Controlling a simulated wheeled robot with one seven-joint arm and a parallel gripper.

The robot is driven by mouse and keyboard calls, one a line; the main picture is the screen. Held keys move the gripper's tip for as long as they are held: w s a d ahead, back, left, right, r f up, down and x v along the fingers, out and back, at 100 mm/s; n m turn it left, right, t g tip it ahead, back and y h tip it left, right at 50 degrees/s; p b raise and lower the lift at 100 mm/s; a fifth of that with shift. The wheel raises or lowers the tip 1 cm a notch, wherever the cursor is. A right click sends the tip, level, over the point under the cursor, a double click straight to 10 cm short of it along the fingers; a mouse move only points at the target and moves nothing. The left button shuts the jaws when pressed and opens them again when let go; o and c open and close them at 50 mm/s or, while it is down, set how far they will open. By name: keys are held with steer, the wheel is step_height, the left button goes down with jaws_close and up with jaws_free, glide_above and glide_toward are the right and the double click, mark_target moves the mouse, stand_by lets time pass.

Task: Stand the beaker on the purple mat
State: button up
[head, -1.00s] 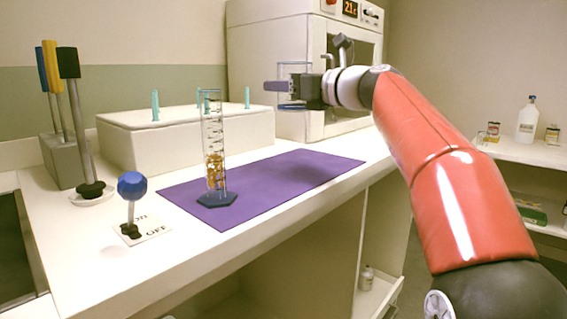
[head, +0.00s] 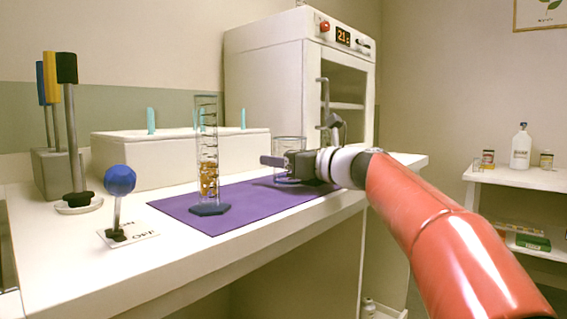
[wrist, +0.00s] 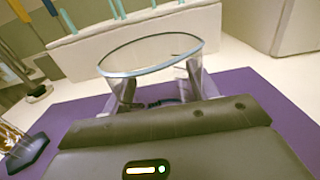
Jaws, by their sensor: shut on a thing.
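The beaker (head: 290,144) is clear glass and upright, at the back right part of the purple mat (head: 262,212). My gripper (head: 272,161) is shut on the beaker, with a finger on its side. In the wrist view the beaker (wrist: 150,52) shows its open rim, and the purple mat (wrist: 240,85) lies below and around it. The beaker's base looks at or very close to the mat; I cannot tell whether it touches. The gripper hides part of the beaker's lower wall.
A graduated cylinder (head: 207,150) with amber contents stands on the mat's left part. A white box (head: 160,158) with teal pegs stands behind. A blue-knobbed lever (head: 120,180) is at front left. A white oven (head: 290,80) stands at the back. The mat's front right is clear.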

steer(key=o, duration=1.1)
steer(key=shift+f, duration=0.1)
steer(key=shift+d, duration=0.1)
steer(key=v, duration=1.2)
steer(key=shift+s, duration=0.1)
